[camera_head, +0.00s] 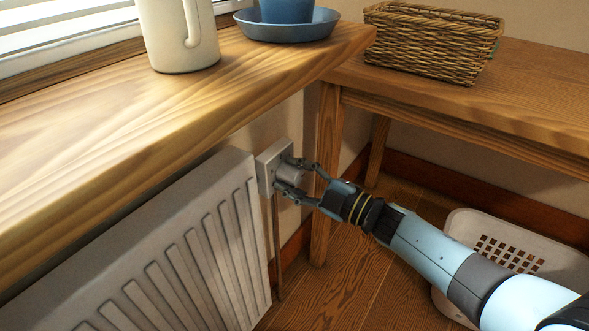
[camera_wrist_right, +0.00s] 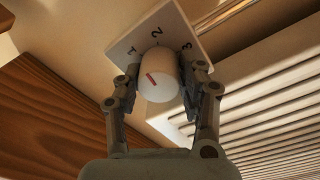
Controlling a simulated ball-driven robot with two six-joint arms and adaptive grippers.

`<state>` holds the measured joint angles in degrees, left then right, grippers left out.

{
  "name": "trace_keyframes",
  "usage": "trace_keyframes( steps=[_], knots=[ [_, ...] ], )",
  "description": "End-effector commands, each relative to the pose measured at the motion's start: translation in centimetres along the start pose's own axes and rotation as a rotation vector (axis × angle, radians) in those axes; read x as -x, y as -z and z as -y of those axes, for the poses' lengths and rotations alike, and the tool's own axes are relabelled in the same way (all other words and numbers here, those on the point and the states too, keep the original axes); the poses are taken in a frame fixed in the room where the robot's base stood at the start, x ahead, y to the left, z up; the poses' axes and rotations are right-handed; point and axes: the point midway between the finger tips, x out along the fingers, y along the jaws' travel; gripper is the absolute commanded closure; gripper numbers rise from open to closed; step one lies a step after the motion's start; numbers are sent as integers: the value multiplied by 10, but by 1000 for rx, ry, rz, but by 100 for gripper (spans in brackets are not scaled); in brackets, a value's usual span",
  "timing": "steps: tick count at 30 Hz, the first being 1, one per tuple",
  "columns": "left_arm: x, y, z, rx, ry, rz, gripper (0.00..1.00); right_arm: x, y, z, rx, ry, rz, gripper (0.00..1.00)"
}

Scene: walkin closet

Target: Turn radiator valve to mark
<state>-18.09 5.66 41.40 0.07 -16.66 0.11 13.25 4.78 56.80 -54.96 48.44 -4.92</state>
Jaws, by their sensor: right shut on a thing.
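The radiator valve's white round knob (camera_wrist_right: 160,88) sticks out from a pale square plate (camera_wrist_right: 176,28) with the numbers 1, 2 and 3. A red line shows on the left part of the knob and slants up and left, towards the side with the 1. In the head view the knob (camera_head: 291,172) and plate (camera_head: 267,168) are at the end of the radiator (camera_head: 235,190). My right gripper (camera_head: 290,175) is shut on the knob, one finger on each side, also in the wrist view (camera_wrist_right: 166,70). My left gripper is not in view.
A wooden ledge (camera_head: 170,110) overhangs the radiator and carries a cream jug (camera_head: 172,35) and a blue dish (camera_head: 285,28). A wicker basket (camera_head: 425,48) stands on the wooden bench (camera_head: 520,95). A white plastic basket (camera_head: 470,225) is on the floor beside my right arm.

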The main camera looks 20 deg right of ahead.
Motion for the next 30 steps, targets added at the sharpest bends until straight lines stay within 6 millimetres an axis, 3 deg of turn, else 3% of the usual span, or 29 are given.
trace_keyframes(
  steps=[15,30],
  knots=[
    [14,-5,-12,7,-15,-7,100,0,0,-1,-341,-6,16,93],
    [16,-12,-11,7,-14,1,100,1,-1,0,-408,-6,19,93]
  ],
)
